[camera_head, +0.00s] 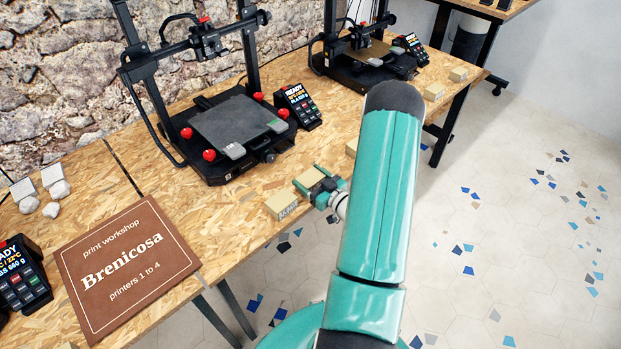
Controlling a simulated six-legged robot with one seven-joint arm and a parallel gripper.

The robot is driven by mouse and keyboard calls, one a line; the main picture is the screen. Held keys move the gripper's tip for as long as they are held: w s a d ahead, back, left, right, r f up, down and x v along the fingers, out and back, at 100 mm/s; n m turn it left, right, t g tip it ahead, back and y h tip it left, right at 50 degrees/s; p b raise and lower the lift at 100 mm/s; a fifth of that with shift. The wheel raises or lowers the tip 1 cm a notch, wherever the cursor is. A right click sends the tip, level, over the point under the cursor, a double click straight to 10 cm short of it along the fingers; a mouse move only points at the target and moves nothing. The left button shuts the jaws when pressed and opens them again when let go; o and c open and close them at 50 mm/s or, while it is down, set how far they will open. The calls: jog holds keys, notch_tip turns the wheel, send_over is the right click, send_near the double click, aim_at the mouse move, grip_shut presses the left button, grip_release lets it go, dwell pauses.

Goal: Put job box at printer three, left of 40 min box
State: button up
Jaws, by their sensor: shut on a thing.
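My gripper (313,186), with teal fingers, is at the front edge of the table and is shut on a small tan box (308,178). Its fingers cover part of that box. A second tan box (281,206), with small print on its front face, stands just left of the held box, close to the table edge; I cannot read the print. A third tan box (351,147) shows to the right, partly hidden behind my arm. The black printer (238,124) with red knobs stands behind these boxes. I cannot read any printer number.
Another printer (362,62) stands farther back right, with two tan boxes (433,93) (457,75) before it. A brown "Brenicosa" sign (132,268), white stones (56,189) and a screen unit (22,275) are at left. Bare table (195,215) lies left of the printed box.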

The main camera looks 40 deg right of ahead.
jog(key=shift+f, duration=0.15)
jog(key=o, duration=1)
jog(key=shift+o, duration=0.2)
